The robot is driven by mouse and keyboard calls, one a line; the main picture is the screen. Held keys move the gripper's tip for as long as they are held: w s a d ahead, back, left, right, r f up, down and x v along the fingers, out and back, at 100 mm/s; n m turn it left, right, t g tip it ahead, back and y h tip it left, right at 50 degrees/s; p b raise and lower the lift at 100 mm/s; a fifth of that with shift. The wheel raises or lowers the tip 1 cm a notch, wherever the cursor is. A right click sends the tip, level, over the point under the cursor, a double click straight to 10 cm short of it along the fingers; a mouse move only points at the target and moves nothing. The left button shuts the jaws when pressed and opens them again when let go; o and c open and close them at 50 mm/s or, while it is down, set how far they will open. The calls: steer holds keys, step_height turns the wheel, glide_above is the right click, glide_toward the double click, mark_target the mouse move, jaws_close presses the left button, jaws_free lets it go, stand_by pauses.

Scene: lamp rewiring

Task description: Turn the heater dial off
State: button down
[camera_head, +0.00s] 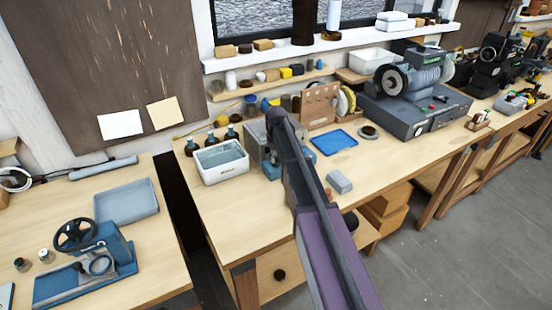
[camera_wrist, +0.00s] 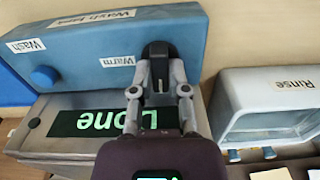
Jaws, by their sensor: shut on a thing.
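The blue wash tank unit (camera_wrist: 95,55) fills the upper left of the wrist view, with labels reading Wash tank, Wash and Warm. A round blue knob (camera_wrist: 44,77) is on its front below the Wash label, clear of my gripper. My gripper (camera_wrist: 159,80) is at the front face just right of the Warm label. Its fingers are closed together on the heater dial there, which they almost wholly hide; its pointer position cannot be seen. Below, a dark display (camera_wrist: 85,120) shows green letters, partly covered, that look like Done. In the head view my arm hides most of the unit.
A white rinse bath (camera_wrist: 265,105) stands close to the right of my gripper; it also shows in the head view (camera_head: 222,163). A blue tray (camera_head: 333,141) and a grey block (camera_head: 340,182) lie right of my arm. A grinder-like machine (camera_head: 415,95) stands farther right.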

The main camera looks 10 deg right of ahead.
steer(key=shift+n, duration=0.3)
steer(key=c, duration=0.6)
jaws_free()
steer(key=shift+m, duration=0.4)
